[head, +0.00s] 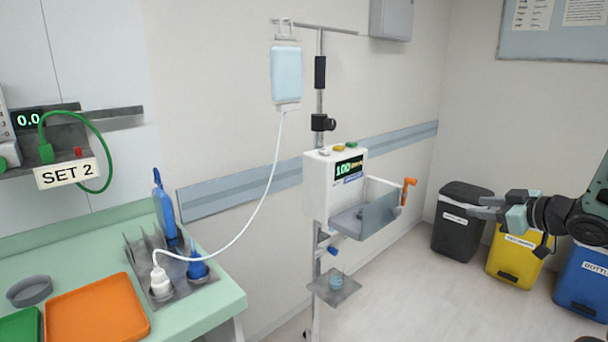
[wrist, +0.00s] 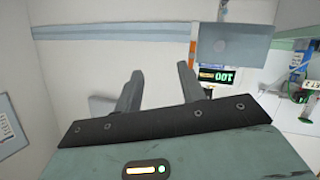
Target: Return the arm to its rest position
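My gripper (head: 483,207) is at the right of the head view, reaching left in front of the bins. In the wrist view my gripper (wrist: 158,82) shows two dark fingers standing apart with nothing between them. It is open and empty. It is to the right of the infusion pump (head: 335,185) on the IV pole and touches nothing that I can see. Part of my arm runs off the right edge of the head view.
The pump's open tray (head: 365,218) has an orange handle (head: 407,190). A black bin (head: 460,225), a yellow bin (head: 515,258) and a blue bin (head: 583,285) stand at the right. A green counter (head: 215,308) holds an orange tray (head: 97,308). Floor between is clear.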

